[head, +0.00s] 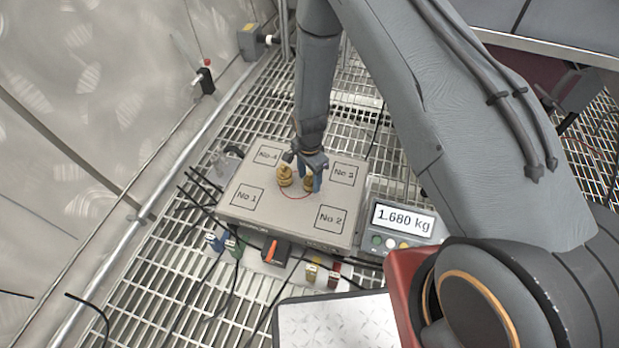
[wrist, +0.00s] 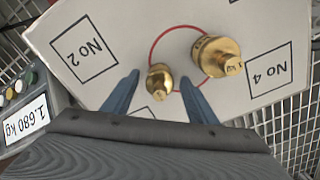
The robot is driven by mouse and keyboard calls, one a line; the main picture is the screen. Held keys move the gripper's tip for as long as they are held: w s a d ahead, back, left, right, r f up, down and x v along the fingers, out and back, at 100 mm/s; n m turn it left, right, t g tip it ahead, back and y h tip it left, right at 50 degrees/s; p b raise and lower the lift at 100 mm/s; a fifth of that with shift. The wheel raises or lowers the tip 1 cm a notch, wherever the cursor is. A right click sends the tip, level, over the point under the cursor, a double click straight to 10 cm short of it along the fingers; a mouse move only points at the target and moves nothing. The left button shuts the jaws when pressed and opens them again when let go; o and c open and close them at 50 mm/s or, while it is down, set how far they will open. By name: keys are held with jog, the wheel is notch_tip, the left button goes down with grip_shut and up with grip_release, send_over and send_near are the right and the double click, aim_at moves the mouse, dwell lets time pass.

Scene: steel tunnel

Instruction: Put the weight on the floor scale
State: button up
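The floor scale (head: 284,223) has a pale platform with numbered squares and a red circle in the middle. Two brass weights stand upright on it. The larger weight (head: 285,176) is on the circle's edge, and also shows in the wrist view (wrist: 217,56). The smaller weight (wrist: 159,77) is at the circle's edge too, partly hidden by a finger in the head view (head: 308,184). My gripper (wrist: 160,78) is open, its blue fingers on either side of the smaller weight with small gaps. The display (head: 403,219) reads 1.680 kg.
Coloured connectors and cables (head: 274,252) lie at the scale's front edge on the grated floor. A tread-plate surface (head: 338,321) is in front. A wall with a pipe (head: 139,209) runs along the left. The numbered squares I can see are bare.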

jog(key=s+a+r+n+p, duration=0.2)
jog(key=a+r, duration=0.1)
jog(key=r, duration=0.9)
jog(key=s+a+r+n+p, duration=0.2)
jog(key=s+r+n, duration=0.1)
jog(key=r, duration=0.8)
jog(key=s+a+r+n, duration=0.1)
jog(key=s+r+n, duration=0.5)
jog(key=s+r, duration=0.4)
jog(key=s+a+r+n, duration=0.1)
jog(key=s+r+n, duration=0.6)
jog(key=s, duration=0.7)
notch_tip(320, 180, up, 3)
jog(key=shift+s+a+f+n+y, duration=0.15)
jog(key=shift+s+a+n+y, duration=0.15)
jog(key=shift+y, duration=0.1)
